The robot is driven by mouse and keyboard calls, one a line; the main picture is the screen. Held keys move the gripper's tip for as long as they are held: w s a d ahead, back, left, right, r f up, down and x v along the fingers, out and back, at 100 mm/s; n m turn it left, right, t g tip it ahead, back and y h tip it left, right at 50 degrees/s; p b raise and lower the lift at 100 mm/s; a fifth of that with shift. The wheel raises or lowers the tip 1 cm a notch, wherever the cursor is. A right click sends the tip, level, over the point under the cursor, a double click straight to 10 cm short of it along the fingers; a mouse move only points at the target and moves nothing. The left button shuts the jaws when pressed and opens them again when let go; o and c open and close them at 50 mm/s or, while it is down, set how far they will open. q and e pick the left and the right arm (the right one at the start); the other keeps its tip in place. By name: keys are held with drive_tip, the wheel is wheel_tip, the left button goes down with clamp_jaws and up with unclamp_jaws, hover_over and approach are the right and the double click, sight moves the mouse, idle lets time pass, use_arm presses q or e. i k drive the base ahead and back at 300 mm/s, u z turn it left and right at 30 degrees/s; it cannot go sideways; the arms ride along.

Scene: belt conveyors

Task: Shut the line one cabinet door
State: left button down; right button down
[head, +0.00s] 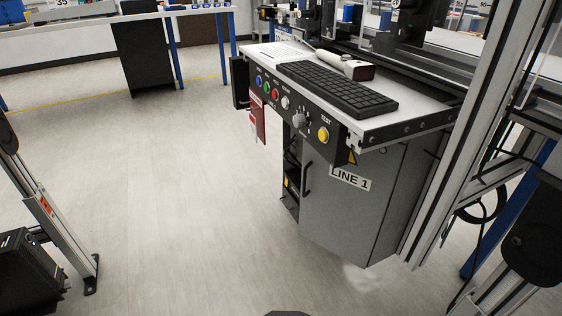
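The line one cabinet (393,200) is a grey box under the control desk, seen in the head view right of centre. Its grey door (338,212) bears a "LINE 1" label (350,177) and a dark vertical handle (307,179) near its left edge. The door stands ajar: a dark gap (291,170) shows at its left, with black parts and a small yellow patch inside. How wide it stands open is hard to tell from this angle. Neither of my grippers shows in this view, and nothing touches the door.
The desk (415,120) overhangs the cabinet and carries a keyboard (337,90), a scanner-like device (345,65) and front buttons. A red tag (258,120) hangs from it. Metal posts (462,150) stand at the right. The floor (200,200) left of the cabinet is clear.

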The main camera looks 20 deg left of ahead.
sight(342, 209)
drive_tip(key=z, duration=0.05)
drive_tip(key=k, duration=0.3)
drive_tip(key=u, duration=0.95)
drive_tip(key=i, duration=0.85)
drive_tip(key=z, duration=1.7)
